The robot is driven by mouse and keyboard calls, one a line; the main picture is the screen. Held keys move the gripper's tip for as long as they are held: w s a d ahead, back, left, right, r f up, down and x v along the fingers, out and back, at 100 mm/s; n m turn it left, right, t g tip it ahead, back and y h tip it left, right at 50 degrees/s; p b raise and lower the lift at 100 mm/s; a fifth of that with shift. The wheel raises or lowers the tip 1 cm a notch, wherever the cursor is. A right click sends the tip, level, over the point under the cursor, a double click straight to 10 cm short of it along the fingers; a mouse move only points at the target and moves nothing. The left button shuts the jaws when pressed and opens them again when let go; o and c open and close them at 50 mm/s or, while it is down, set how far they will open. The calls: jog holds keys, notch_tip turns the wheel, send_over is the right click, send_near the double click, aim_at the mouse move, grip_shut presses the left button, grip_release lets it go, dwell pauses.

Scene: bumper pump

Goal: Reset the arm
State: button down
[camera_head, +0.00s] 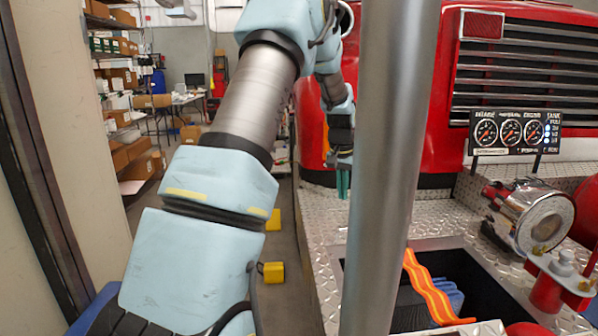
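My arm (258,95) is light blue with bare metal sections and rises from the lower left, then bends over toward the truck's front. My gripper (343,184) hangs at the arm's far end, pointing down, with teal fingers. It is above the left part of the diamond-plate bumper, close to the red truck front. The fingers look small and close together from here, and I cannot tell whether they are open or shut. No object shows in them.
The bumper (325,240) has an open bay with an orange strap (432,285) and a blue item (448,294). A gauge panel (515,131) and a chrome pump fitting (540,216) stand right. A vertical metal pole (390,150) blocks the middle. A wall (75,130) stands left.

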jog(key=s+a+n, duration=0.2)
jog(key=s+a, duration=0.7)
jog(key=s, duration=0.4)
jog(key=s+a+n, duration=0.3)
jog(key=s+a, duration=0.7)
jog(key=s, duration=0.4)
jog(key=shift+a+r+y, duration=0.3)
jog(key=shift+y, duration=0.1)
jog(key=c, duration=1.6)
grip_release()
jog(key=shift+w, duration=0.1)
